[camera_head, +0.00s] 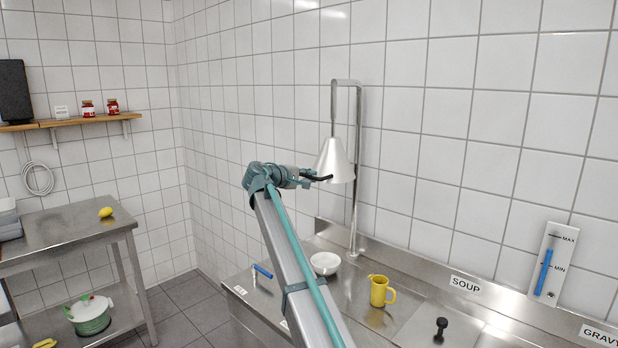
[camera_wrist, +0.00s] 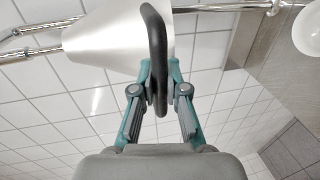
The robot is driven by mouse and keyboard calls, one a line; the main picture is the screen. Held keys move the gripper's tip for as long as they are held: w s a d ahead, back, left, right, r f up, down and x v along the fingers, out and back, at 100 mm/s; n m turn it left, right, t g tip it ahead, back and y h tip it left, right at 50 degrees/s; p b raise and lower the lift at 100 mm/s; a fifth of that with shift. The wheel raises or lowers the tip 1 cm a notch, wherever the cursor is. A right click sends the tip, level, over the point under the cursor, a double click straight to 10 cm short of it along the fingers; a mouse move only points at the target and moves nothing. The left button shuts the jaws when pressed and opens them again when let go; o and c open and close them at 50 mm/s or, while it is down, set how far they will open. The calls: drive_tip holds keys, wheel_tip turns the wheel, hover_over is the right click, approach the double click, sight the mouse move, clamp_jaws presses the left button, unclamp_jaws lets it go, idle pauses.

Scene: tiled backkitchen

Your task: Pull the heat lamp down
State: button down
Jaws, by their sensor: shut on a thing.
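The heat lamp (camera_head: 335,161) has a pale cone shade that hangs from a metal post (camera_head: 357,200) with a bent top, in front of the tiled wall. In the wrist view the shade (camera_wrist: 105,40) is at upper left, with a curved black handle (camera_wrist: 155,30) beside it. My gripper (camera_wrist: 160,82) is shut on the handle, with one teal finger on each side of it. In the head view my gripper (camera_head: 308,177) reaches the shade's lower left side. The shade hangs above the steel counter.
Below the lamp, the steel counter (camera_head: 250,291) holds a white bowl (camera_head: 325,263), a yellow jug (camera_head: 380,291), a blue item (camera_head: 263,271) and a black knob (camera_head: 440,328). A MAX/MIN panel (camera_head: 541,285) with a blue slider is on the right wall. A steel table (camera_head: 70,235) stands left.

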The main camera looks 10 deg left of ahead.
wheel_tip(320, 180, down, 10)
drive_tip(key=b, duration=0.4)
drive_tip(key=shift+s+f, duration=0.1)
drive_tip(key=c, duration=1.2)
unclamp_jaws()
drive_tip(key=v, duration=1.2)
